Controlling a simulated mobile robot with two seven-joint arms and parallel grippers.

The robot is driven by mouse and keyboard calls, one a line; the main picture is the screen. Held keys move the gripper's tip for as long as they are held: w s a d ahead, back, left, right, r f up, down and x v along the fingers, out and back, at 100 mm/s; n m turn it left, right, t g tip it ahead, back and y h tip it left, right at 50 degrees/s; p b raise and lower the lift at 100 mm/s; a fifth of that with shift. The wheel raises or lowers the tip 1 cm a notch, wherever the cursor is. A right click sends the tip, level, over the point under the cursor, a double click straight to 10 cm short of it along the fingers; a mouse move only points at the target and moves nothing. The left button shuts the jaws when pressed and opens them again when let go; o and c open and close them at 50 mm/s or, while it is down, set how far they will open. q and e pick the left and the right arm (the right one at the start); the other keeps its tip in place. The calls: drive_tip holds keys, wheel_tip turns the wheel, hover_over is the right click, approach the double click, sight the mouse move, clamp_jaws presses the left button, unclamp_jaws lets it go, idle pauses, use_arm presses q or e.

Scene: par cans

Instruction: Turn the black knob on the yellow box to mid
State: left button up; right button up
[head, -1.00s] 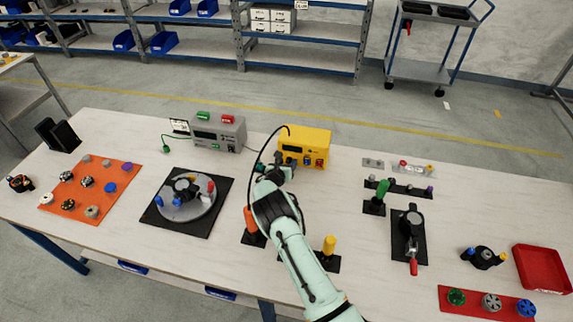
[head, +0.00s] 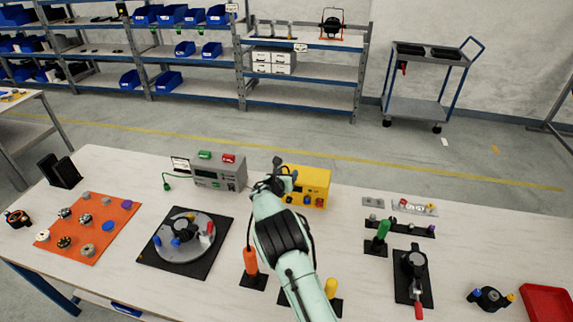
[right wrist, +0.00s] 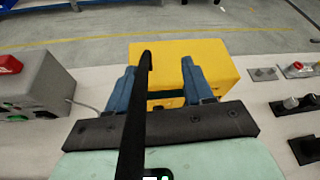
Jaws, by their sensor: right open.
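The yellow box (head: 317,178) stands at the back of the table; its left part is hidden behind my right gripper (head: 274,181) in the head view. A few small controls show low on its front face, one of them red. I cannot make out the black knob or its setting. In the right wrist view the yellow box (right wrist: 180,50) lies ahead of my right gripper (right wrist: 160,82), whose two blue fingers are apart with nothing seen held between them. A black bar crosses in front of the left finger. My left gripper is not in view.
A grey box (head: 216,176) with green and red tops stands left of the yellow box. An orange-handled tool (head: 250,262) and a yellow-handled one (head: 331,288) stand near my arm. The table right of the yellow box is partly clear.

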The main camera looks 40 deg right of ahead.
wheel_tip(320, 180, up, 5)
drive_tip(key=shift+r, duration=0.1)
drive_tip(key=shift+f, duration=0.2)
idle(0.5)
